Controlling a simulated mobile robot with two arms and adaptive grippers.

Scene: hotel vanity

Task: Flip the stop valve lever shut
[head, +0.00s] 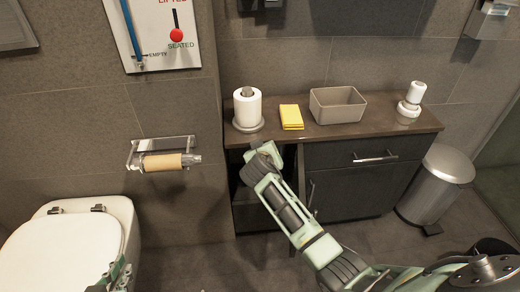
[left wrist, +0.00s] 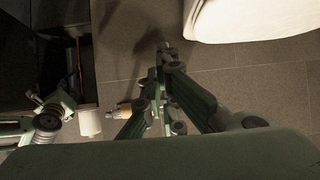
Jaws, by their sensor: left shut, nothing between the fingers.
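No stop valve lever can be made out in either view. My left gripper (head: 115,275) is low at the left in the head view, in front of the toilet (head: 65,245). In the left wrist view its closed fingers (left wrist: 163,50) point toward the floor beside the white toilet bowl (left wrist: 250,18), with nothing between them. My right arm reaches from the lower right to the dark opening under the vanity's left end (head: 245,212). Its gripper cannot be seen. Part of that arm shows at the left of the left wrist view.
The vanity counter (head: 380,130) holds a paper roll (head: 247,108), a yellow cloth (head: 291,117), a grey bin (head: 337,106) and a white bottle (head: 411,100). A roll holder (head: 163,160) juts from the wall. A steel trash can (head: 437,188) stands right. Floor shows between toilet and vanity.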

